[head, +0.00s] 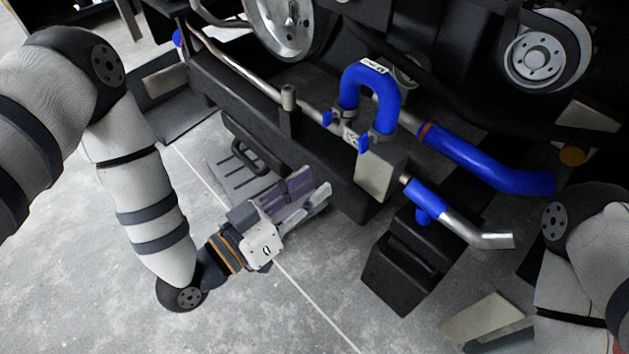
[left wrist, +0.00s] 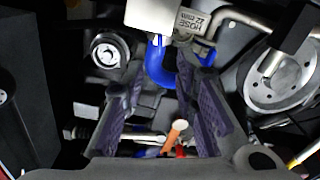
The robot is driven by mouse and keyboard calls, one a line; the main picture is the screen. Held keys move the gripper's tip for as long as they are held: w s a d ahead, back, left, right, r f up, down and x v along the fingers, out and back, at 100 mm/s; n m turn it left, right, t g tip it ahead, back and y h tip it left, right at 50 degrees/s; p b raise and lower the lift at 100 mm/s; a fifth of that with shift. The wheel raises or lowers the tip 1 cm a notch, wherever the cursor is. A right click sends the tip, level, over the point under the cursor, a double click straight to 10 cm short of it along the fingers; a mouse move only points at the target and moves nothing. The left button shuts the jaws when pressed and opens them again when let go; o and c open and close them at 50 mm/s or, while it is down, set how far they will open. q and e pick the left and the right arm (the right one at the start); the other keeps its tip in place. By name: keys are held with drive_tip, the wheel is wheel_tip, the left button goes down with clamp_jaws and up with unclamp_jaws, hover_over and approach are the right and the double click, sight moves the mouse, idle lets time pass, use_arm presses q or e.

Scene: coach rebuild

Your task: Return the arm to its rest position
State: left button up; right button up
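My left arm (head: 145,195) comes in from the left of the head view and bends at the wrist. My left gripper (head: 312,192), with purple-lined fingers, is over the grey floor in front of the dark machine frame. In the left wrist view its two fingers (left wrist: 160,95) stand apart with nothing visibly held between them. Part of my right arm (head: 590,235) shows at the right edge of the head view. My right gripper is out of view.
A blue U-shaped hose (head: 372,90) with blue-handled clamps rises from the frame (head: 250,115). Blue pipes (head: 480,160) run to its right. A black box (head: 400,265) stands on the floor, right of my left gripper. Floor at lower left is clear.

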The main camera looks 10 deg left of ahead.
use_arm(q)
drive_tip(key=s+a+f+n+g+y+p, duration=0.1)
drive_tip(key=s+a+f+g+y+p, duration=0.35)
drive_tip(key=s+f+g, duration=0.65)
drive_tip(key=s+a+r+n+g+y+p, duration=0.1)
drive_tip(key=s+a+g+y, duration=0.2)
drive_tip(key=s, duration=0.9)
drive_tip(key=s+a+r+n+g+y+p, duration=0.1)
drive_tip(key=s+a+n+g+y+p, duration=0.1)
drive_tip(key=s+a, duration=0.5)
drive_tip(key=s+g+y, duration=0.1)
drive_tip(key=s, duration=0.4)
drive_tip(key=shift+s+a+r+n, duration=0.15)
drive_tip(key=shift+s+n, duration=0.15)
use_arm(e)
drive_tip(key=w+r+t, duration=0.3)
drive_tip(key=w+r, duration=0.5)
drive_tip(key=shift+r, duration=0.4)
use_arm(q)
drive_tip(key=shift+w, duration=0.1)
